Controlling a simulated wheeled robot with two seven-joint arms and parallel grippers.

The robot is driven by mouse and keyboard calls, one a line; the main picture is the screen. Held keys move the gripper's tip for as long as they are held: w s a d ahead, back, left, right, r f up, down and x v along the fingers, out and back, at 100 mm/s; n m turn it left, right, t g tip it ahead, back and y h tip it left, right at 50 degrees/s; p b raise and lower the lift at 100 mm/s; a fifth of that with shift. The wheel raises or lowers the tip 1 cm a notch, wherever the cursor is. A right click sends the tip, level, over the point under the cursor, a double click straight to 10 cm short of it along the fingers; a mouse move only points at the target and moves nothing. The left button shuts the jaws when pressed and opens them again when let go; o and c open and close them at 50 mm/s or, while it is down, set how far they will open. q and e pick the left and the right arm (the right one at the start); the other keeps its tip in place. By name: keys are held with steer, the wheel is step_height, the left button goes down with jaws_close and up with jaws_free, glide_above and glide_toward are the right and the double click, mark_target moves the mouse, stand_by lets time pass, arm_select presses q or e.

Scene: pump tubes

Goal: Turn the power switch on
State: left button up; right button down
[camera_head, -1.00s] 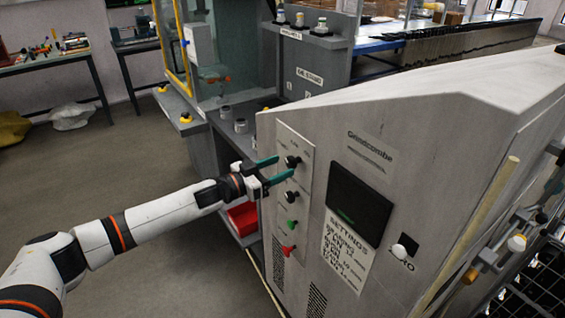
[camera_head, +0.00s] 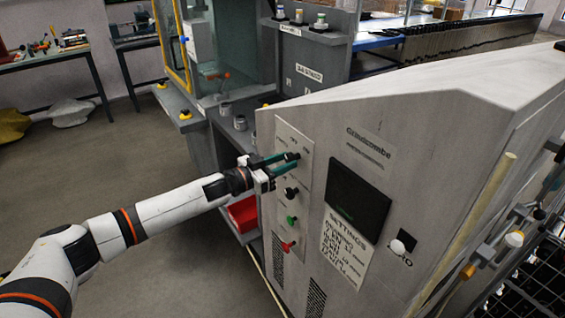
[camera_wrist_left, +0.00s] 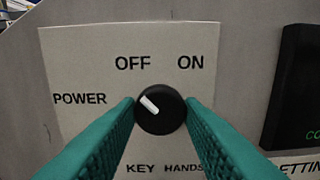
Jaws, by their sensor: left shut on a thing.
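The power switch (camera_head: 294,156) is a round black knob on a pale control plate (camera_head: 296,128) on the front of the grey cabinet. In the left wrist view the knob (camera_wrist_left: 160,112) carries a white pointer slanting to the upper left, on the OFF side. The words POWER, OFF and ON are printed around it. My left gripper (camera_head: 288,159) has its green fingers one on each side of the knob, shut on it; the fingertips (camera_wrist_left: 161,104) hide its left and right edges. My right gripper is not in view.
Below on the same plate are a second black knob (camera_head: 291,193), a green button (camera_head: 291,220) and a red button (camera_head: 287,246). A dark screen (camera_head: 357,200) is to the right.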

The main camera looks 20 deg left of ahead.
arm_select(q)
steer(key=shift+m, duration=0.3)
steer(key=m, duration=0.3)
steer(key=shift+m, duration=0.4)
steer(key=m, duration=0.4)
steer(key=shift+m, duration=0.4)
steer(key=m+b, duration=0.1)
steer(key=m, duration=0.3)
steer(key=shift+f, duration=0.1)
steer(key=shift+m+b, duration=0.45)
steer(key=shift+m, duration=1.75)
steer(key=o, duration=1)
